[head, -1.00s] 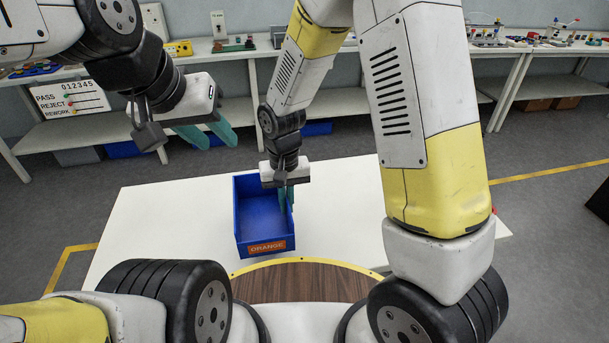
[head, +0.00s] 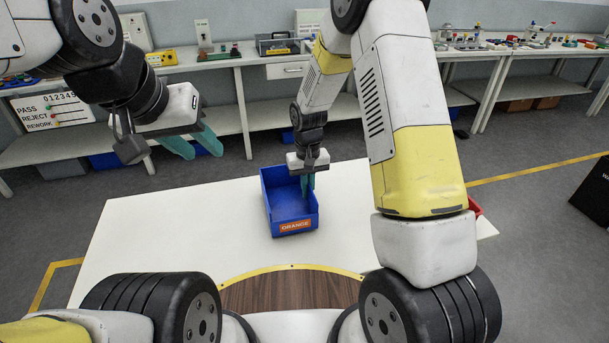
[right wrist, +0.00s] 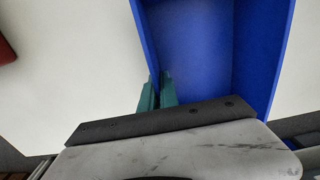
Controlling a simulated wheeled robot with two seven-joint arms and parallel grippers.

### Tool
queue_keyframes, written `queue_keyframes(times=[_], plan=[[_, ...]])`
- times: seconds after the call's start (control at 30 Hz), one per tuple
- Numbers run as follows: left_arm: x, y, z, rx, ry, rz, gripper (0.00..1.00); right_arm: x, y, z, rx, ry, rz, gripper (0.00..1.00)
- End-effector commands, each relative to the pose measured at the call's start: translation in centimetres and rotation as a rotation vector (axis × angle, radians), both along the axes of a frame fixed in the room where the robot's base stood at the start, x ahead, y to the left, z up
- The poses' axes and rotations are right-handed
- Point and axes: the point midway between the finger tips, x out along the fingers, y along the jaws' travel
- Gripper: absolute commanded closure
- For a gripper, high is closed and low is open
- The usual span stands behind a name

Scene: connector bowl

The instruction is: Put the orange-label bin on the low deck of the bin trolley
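The blue bin with the orange label (head: 295,226) is over the white table in the head view, its label side facing me. It looks empty. I cannot tell whether it touches the table or is slightly raised. My right gripper (head: 308,186) points down at the bin's right wall. In the right wrist view its teal fingers (right wrist: 157,92) are close together with the wall of the blue bin (right wrist: 185,45) between them. My left gripper (head: 193,145) is raised at the left, fingers apart and empty. I cannot make out a bin trolley or its low deck.
The white table (head: 150,230) has clear room left of the bin. A red object (head: 474,206) shows partly behind my right arm. A dark box (head: 592,195) stands at the right edge. Benches with small items (head: 265,62) line the back wall.

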Motion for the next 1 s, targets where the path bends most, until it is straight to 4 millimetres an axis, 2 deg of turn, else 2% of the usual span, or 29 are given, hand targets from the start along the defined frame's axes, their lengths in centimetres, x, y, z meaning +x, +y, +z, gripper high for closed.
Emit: queue_keyframes(times=[0.07,0.4,0.53,0.87,1.0], plan=[[0.0,0.0,0.0,0.0,0.0,0.0,0.64,0.0,0.0,-0.8,0.0,-0.001,-0.001,1.0],[0.0,0.0,0.0,0.0,0.0,0.0,0.64,0.0,0.0,-1.1,0.0,-0.002,-0.001,1.0],[0.0,0.0,0.0,0.0,0.0,0.0,0.64,0.0,0.0,-1.1,0.0,-0.002,-0.001,0.74],[0.0,0.0,0.0,0.0,0.0,0.0,0.64,0.1,0.0,-1.0,0.001,-0.003,-0.001,0.74],[0.0,0.0,0.0,0.0,0.0,0.0,0.64,0.1,0.0,0.3,0.001,-0.006,-0.001,0.74]])
